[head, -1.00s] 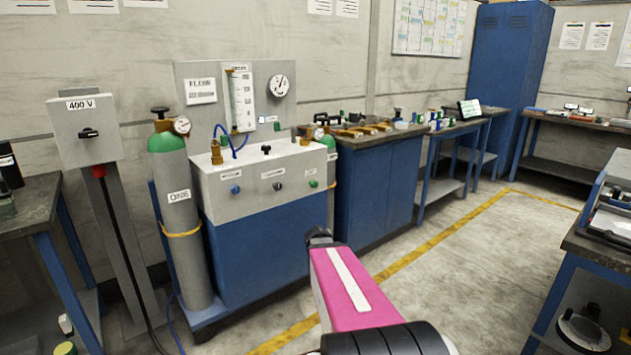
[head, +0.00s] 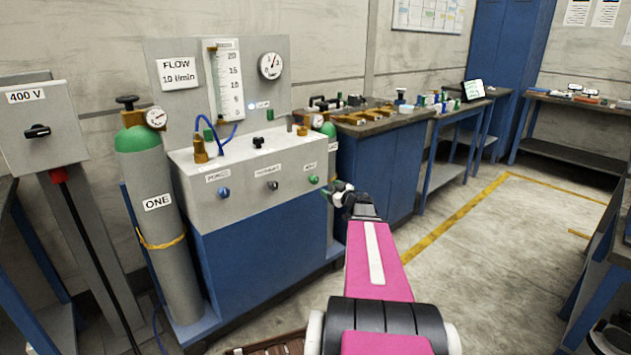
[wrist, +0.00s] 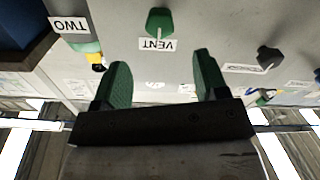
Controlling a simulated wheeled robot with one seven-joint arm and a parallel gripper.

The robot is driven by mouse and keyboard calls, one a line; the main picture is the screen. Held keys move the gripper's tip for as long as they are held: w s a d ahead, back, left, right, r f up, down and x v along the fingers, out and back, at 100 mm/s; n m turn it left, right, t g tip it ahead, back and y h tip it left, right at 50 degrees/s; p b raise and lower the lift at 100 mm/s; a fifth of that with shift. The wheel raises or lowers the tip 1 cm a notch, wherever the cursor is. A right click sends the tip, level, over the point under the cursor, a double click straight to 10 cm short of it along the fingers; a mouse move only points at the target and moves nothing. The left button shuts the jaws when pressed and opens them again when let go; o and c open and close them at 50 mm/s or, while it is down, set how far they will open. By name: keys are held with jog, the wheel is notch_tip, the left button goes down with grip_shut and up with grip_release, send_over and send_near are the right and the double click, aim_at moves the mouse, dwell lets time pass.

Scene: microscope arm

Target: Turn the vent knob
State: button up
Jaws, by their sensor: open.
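The vent knob (head: 313,180) is the small green knob at the right end of the white panel's front. It also shows in the wrist view (wrist: 159,20), top centre, with an upside-down VENT label beside it. My gripper (head: 338,192) is just right of and slightly below the knob in the head view. In the wrist view my gripper (wrist: 158,72) has its two green-padded fingers spread apart with nothing between them. The knob lies beyond the fingertips, roughly in line with the gap. No contact shows.
A black knob (head: 272,185) and a blue knob (head: 223,192) sit left on the same panel. A grey cylinder (head: 165,220) marked ONE stands at left. A second cylinder (head: 329,135) stands at the panel's right end. The floor to the right is clear.

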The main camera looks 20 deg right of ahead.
aim_at(316, 181)
jog(key=x, duration=0.9)
jog(key=shift+w+a, duration=0.1)
jog(key=shift+w, duration=0.2)
jog(key=shift+c, duration=0.4)
jog(key=c, duration=0.9)
